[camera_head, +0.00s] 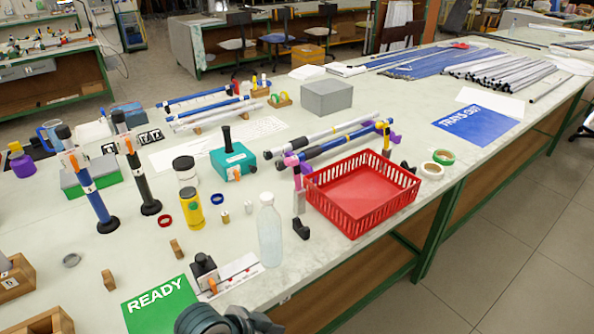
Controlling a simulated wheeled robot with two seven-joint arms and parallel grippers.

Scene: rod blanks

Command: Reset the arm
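A dark grey rounded part of my arm (222,320) shows at the bottom edge, just right of the green READY mat (160,305). I cannot tell which arm it belongs to. No fingertips of either gripper show, so what they hold is hidden. The long pale worktable (330,255) fills the middle. A black slide with an orange clip (205,272) stands on a white strip beyond my arm part. A clear bottle (269,232) stands upright to its right.
A red basket (362,194) looks empty near the table's right edge. Two tall rod stands (93,190) (141,175) rise at the left. A yellow bottle (191,208) and wooden blocks (109,280) stand nearby. Rods (505,70) and a blue TRAYS-OUT mat (475,124) lie farther back.

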